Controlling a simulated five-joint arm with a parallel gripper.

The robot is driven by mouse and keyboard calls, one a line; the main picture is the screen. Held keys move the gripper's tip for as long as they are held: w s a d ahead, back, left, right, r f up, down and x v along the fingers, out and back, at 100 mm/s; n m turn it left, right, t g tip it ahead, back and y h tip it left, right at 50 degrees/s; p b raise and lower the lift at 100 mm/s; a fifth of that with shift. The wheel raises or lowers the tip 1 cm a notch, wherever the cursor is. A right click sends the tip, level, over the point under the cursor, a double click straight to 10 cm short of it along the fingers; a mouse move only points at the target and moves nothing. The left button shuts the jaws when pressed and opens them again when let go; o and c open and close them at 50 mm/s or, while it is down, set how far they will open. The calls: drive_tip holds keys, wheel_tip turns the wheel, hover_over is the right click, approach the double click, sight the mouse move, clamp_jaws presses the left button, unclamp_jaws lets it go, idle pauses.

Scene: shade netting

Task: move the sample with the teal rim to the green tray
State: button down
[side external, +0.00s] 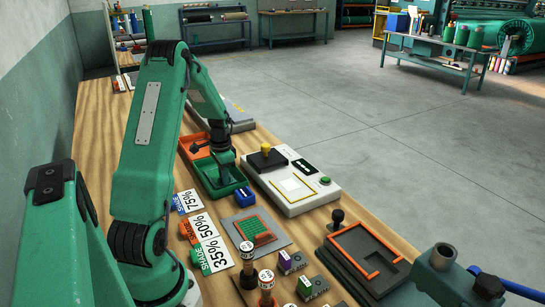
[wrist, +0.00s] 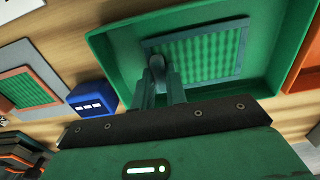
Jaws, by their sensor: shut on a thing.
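The sample with the teal rim (wrist: 205,55) is a square of green netting in a blue-teal frame. In the wrist view it is over the floor of the green tray (wrist: 112,55), inside its walls. My gripper (wrist: 165,80) is shut on the sample's near edge. I cannot tell whether the sample touches the tray floor. In the side external view my gripper (side external: 225,160) reaches down into the green tray (side external: 228,190), and the arm and tray wall hide most of the sample.
An orange tray (side external: 190,146) adjoins the green one. A blue block (side external: 245,196) stands close to its near corner. An orange-rimmed sample (side external: 256,226) lies on a grey plate. A white device (side external: 290,187) is to the right, with shade labels (side external: 200,226) at the left.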

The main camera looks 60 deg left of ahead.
drive_tip(key=shift+f, duration=0.1)
drive_tip(key=c, duration=1.4)
unclamp_jaws()
drive_tip(key=shift+c, duration=0.2)
wheel_tip(320, 180, up, 12)
